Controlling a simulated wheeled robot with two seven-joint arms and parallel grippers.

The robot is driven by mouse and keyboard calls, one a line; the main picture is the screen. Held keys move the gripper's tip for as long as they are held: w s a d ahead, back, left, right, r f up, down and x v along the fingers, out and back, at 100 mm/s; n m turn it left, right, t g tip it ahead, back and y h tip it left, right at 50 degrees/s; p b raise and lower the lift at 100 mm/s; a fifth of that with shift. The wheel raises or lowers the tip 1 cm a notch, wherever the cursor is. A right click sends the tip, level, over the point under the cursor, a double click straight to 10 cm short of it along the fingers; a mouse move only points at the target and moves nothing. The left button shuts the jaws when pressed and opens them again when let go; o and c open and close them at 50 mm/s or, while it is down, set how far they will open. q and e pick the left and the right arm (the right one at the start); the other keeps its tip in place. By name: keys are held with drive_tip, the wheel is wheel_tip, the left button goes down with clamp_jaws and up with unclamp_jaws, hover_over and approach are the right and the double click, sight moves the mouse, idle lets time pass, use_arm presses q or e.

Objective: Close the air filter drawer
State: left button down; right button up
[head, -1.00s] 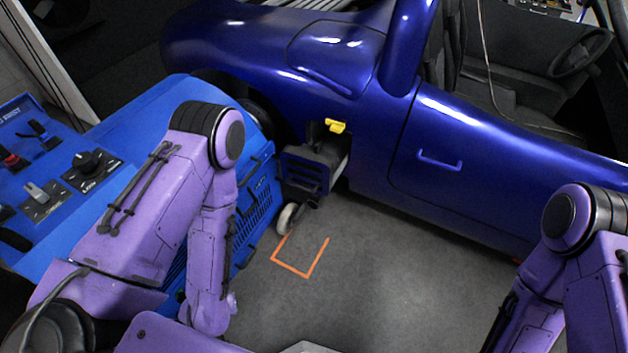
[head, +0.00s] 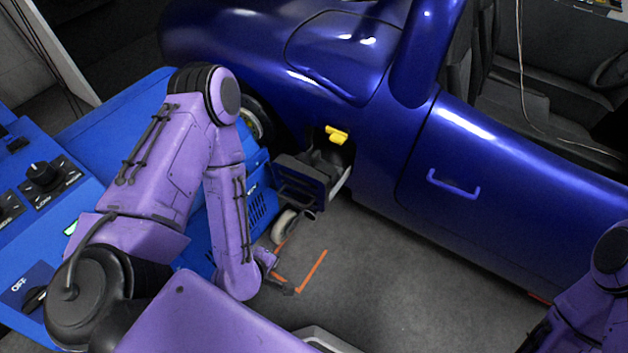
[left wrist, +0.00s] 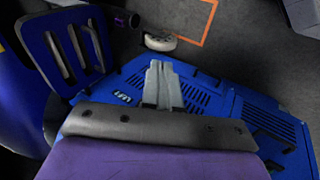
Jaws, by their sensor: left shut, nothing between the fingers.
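The air filter drawer (head: 299,186) sticks out of the opening in the car's blue side. Its front is a dark blue slotted panel, and a pale strip shows along its right side. In the left wrist view the slotted front (left wrist: 88,72) stands at upper left, close by. My left gripper (left wrist: 160,72) is shut and empty. Its pale fingertips are right of the drawer front in that view, over the blue vented machine, and apart from the drawer. In the head view its fingers cannot be made out clearly. My right gripper is out of view.
A yellow handle (head: 337,135) sits above the drawer. A small caster wheel (head: 286,226) stands below it, near an orange floor marking (head: 312,271). The blue dynamometer (head: 103,125) with knobs is at left. Grey floor is clear right of the marking.

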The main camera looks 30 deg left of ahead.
use_arm(q)
drive_tip(key=w+r+n+t+b, duration=0.1)
drive_tip(key=w+r+n+t, duration=0.2)
drive_tip(key=n, duration=0.4)
drive_tip(key=w+r+n+t+y+b, duration=0.1)
drive_tip(key=w+r+n+t+b, duration=0.1)
drive_tip(key=w+n, duration=0.35)
drive_tip(key=w+r+n+t+b, duration=0.1)
drive_tip(key=w+r+n+t, duration=0.15)
drive_tip(key=n, duration=0.55)
drive_tip(key=b, duration=0.6)
approach(312, 178)
drive_tip(key=x, duration=0.6)
drive_tip(key=shift+f, duration=0.15)
drive_tip(key=shift+w+f, duration=0.1)
drive_tip(key=shift+w, duration=0.25)
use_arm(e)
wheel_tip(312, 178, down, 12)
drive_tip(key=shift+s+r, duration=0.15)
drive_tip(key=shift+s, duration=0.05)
use_arm(q)
drive_tip(key=shift+w+a, duration=0.1)
